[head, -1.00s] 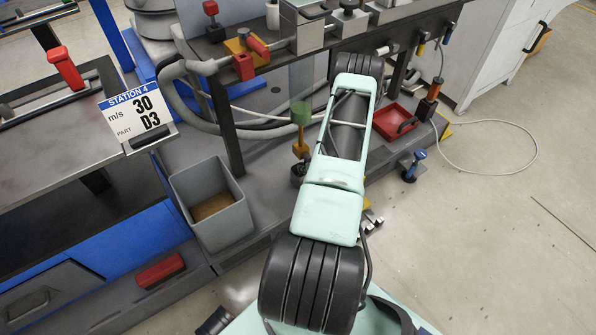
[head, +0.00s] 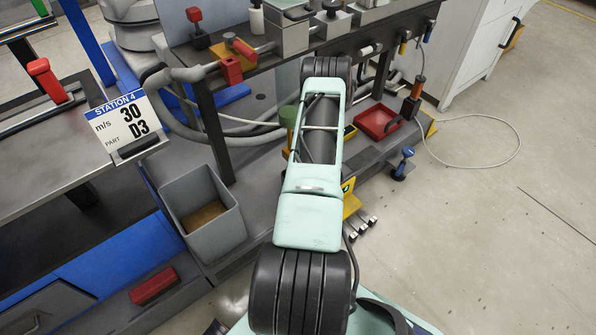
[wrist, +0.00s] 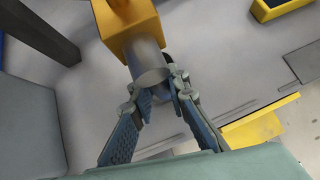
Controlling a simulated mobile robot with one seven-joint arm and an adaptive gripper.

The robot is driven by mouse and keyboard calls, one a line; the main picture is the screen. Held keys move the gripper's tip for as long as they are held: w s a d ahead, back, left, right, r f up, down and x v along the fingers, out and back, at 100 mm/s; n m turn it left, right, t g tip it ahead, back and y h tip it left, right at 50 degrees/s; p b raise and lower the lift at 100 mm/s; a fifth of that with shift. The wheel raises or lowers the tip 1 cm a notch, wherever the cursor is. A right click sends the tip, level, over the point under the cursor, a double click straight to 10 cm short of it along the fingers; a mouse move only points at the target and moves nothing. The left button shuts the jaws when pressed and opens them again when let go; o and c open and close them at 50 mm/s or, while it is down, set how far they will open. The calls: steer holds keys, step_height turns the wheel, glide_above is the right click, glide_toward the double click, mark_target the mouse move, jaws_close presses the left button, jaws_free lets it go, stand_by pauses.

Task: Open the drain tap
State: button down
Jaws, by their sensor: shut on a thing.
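In the wrist view, a yellow block (wrist: 128,22) with a short grey round stub (wrist: 148,60), which looks like the drain tap, stands at the top middle. My gripper (wrist: 161,93) has its two fingers closed in at the stub's near end, one on each side. It is shut on the stub, though the exact contact is partly hidden by the fingertips.
A grey bin (head: 228,228) stands left of my arm, and it also shows in the wrist view (wrist: 25,120). A dark rack leg (head: 213,135) rises behind it. A red tray (head: 377,121) and a blue-topped tool (head: 403,163) are to the right. A yellow bracket (wrist: 250,130) lies close by my gripper.

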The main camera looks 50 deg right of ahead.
steer(key=c, duration=1.8)
jaws_free()
steer(key=shift+c, duration=0.2)
steer(key=v, duration=1.2)
